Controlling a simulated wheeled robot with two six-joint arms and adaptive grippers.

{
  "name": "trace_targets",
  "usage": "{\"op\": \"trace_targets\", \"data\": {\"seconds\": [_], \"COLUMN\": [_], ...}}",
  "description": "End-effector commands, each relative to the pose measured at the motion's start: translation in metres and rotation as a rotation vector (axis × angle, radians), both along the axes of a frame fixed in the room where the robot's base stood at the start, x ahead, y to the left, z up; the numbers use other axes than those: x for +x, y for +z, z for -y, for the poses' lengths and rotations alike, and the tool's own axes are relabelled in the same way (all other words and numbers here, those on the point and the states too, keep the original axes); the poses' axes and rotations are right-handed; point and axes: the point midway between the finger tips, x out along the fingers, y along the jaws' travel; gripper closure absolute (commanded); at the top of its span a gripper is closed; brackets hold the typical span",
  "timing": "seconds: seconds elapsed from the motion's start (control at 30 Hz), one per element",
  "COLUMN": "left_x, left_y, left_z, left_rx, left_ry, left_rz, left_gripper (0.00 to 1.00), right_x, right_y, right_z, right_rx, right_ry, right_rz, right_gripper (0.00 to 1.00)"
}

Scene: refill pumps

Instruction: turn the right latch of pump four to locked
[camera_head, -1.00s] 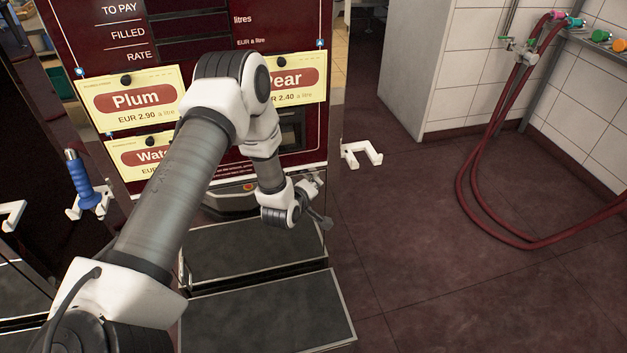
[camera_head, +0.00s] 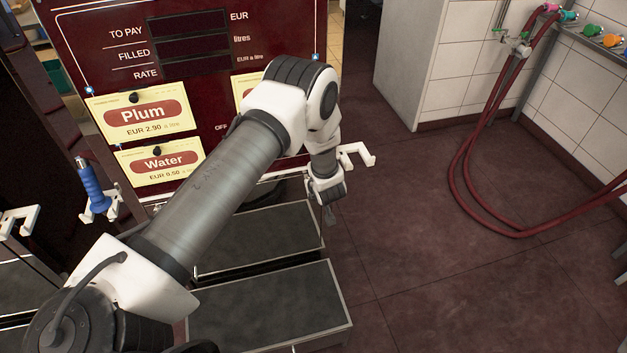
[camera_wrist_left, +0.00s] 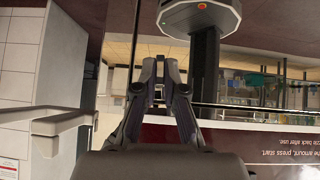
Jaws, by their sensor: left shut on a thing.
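The pump's dark red front panel (camera_head: 215,80) stands at the back left in the head view. Its lower right part is behind my left arm. My left gripper (camera_head: 329,216) hangs at the right edge of the metal trays, just below a white hook. In the left wrist view my left gripper (camera_wrist_left: 160,66) has its fingers nearly together. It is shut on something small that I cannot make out. I cannot pick out the right latch in either view, nor tell its position. My right gripper is not in view.
A white hook (camera_head: 357,158) juts out right of the panel. A blue-handled nozzle (camera_head: 91,188) hangs at the left. Two dark trays (camera_head: 268,302) lie below the panel. Red hoses (camera_head: 462,185) hang at the right wall. The floor between is clear.

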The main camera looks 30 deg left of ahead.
Motion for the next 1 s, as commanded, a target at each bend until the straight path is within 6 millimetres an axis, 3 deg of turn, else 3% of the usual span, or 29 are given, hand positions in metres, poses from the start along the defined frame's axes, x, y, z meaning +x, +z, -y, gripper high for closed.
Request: {"op": "trace_targets", "data": {"seconds": [0.67, 0.7, 0.77, 1.0], "left_x": [0.0014, 0.0014, 0.0014, 0.0012], "left_y": [0.0004, 0.0004, 0.0004, 0.0003], "left_z": [0.0001, 0.0001, 0.0001, 0.0002], "left_rx": [0.053, 0.053, 0.053, 0.052], "left_ry": [-0.001, -0.001, -0.001, -0.001], "left_rz": [-0.057, -0.057, -0.057, -0.057], "left_gripper": [1.00, 0.84, 0.66, 0.66], "right_x": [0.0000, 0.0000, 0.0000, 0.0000], "right_y": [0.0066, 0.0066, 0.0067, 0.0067], "right_z": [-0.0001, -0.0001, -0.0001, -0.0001], "right_rx": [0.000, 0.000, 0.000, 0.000], "right_ry": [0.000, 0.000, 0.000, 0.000], "right_rz": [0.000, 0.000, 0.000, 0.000], "right_gripper": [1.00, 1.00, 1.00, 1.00]}}
